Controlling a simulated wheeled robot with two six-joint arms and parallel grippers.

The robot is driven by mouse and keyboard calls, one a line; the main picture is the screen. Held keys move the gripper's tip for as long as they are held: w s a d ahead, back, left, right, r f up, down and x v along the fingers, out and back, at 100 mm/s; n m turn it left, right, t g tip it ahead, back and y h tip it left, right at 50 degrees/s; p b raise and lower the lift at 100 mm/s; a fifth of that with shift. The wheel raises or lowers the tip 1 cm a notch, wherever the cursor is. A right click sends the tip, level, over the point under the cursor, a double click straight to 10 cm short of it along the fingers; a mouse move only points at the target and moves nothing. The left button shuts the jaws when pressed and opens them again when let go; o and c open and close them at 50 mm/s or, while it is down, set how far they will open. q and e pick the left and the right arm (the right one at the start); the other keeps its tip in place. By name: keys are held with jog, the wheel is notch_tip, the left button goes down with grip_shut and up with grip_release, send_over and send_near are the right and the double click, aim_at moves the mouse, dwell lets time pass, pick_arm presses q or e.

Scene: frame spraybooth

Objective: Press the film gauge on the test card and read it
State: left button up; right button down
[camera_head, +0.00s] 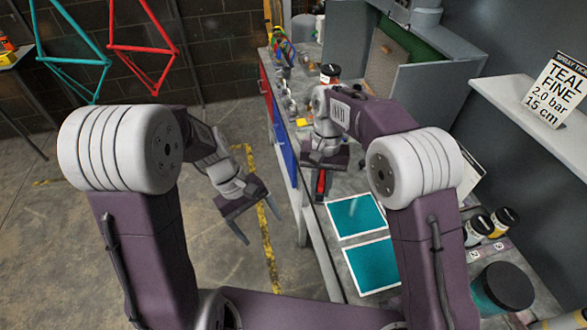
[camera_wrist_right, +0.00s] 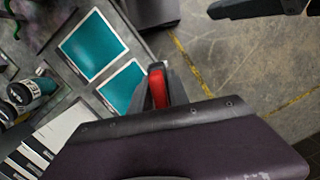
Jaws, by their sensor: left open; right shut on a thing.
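My right gripper (camera_head: 320,190) is shut on a red and dark object, which looks like the film gauge (camera_head: 321,182), near the bench's front edge. In the right wrist view the red gauge (camera_wrist_right: 157,88) sits between the fingers, its lower end hidden. Two teal cards with white borders lie on the bench: a far card (camera_head: 355,215) and a near card (camera_head: 365,264). In the head view the gauge is just beyond the far card, and I cannot tell its height. No reading is visible. My left gripper (camera_head: 259,223) is open and empty over the floor.
A shelf sign (camera_head: 555,92) reads TEAL FINE, 2.0 bar, 15 cm. Small jars (camera_head: 480,226) and a large dark-lidded pot (camera_head: 503,287) stand at the bench's right. Another jar (camera_head: 330,73) stands farther back. A teal frame (camera_head: 75,60) and red frame (camera_head: 143,48) hang left.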

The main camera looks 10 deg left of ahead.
pick_arm(q)
jog(key=w+d+r+n+h, duration=0.3)
jog(key=w+r+n+h, duration=0.25)
jog(key=w, duration=0.25)
pick_arm(e)
jog(key=shift+w+f, duration=0.1)
jog(key=shift+w, duration=0.15)
jog(key=shift+s+a, duration=0.1)
jog(key=shift+a, duration=0.05)
pick_arm(q)
jog(key=n+t+h, duration=0.2)
jog(key=n+h, duration=0.2)
send_near(321, 179)
jog(key=x, duration=0.7)
jog(key=w+f+x, duration=0.1)
jog(key=x, duration=0.2)
jog(key=shift+f, duration=0.1)
jog(key=c, duration=1.5)
pick_arm(e)
jog(key=c, duration=1.7)
grip_release()
pick_arm(q)
jog(key=shift+c, duration=0.2)
pick_arm(e)
jog(key=o, duration=0.5)
jog(key=shift+o, duration=0.2)
